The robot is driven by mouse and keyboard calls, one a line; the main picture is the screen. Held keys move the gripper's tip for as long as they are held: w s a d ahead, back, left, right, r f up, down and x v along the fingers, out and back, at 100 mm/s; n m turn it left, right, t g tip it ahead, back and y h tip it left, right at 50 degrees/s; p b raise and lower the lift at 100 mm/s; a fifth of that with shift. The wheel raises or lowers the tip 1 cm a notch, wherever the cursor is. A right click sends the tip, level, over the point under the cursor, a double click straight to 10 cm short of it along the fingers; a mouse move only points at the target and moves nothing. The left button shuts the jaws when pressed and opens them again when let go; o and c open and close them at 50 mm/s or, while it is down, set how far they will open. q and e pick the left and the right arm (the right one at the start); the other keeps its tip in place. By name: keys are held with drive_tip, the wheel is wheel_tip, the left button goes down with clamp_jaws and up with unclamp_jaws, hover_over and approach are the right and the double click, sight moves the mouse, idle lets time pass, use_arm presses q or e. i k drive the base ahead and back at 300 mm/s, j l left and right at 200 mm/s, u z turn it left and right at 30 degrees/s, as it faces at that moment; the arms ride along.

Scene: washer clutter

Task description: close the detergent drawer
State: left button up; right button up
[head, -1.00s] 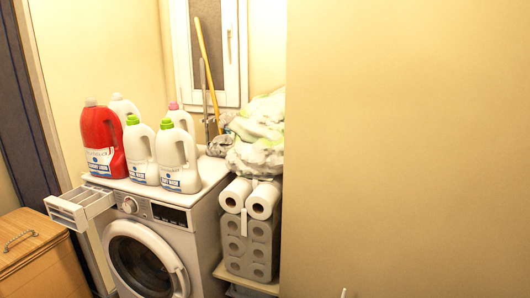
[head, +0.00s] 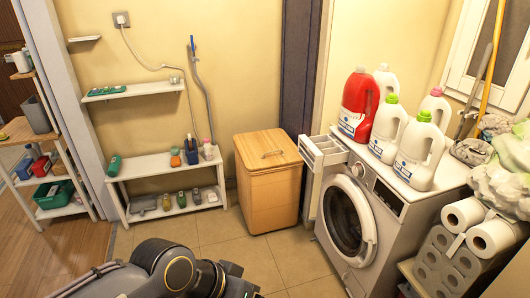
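The detergent drawer (head: 323,151) is white with open compartments. It sticks out from the upper left of the washing machine's front and is open. The white washing machine (head: 388,236) stands at the right, with a round dark-glassed door (head: 346,216) below the drawer. A control knob and dark display sit to the right of the drawer. A dark part of my arm with a gold ring shows at the bottom edge, well away from the drawer. Neither gripper's fingers are in view.
A wooden hamper (head: 268,182) stands left of the washer, close to the drawer. Several detergent bottles, including a red one (head: 358,104), stand on the washer. Paper rolls (head: 463,215) are at the right. A low white shelf (head: 160,172) lines the wall. Tiled floor before the hamper is clear.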

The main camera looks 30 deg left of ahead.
sight(318, 151)
drive_tip(key=u, duration=0.75)
drive_tip(key=i+j, duration=0.15)
drive_tip(key=j, duration=0.2)
drive_tip(key=i+j+z, duration=0.25)
drive_tip(key=i+j, duration=1.15)
drive_tip(key=i+l+z, duration=0.1)
drive_tip(key=i, duration=0.85)
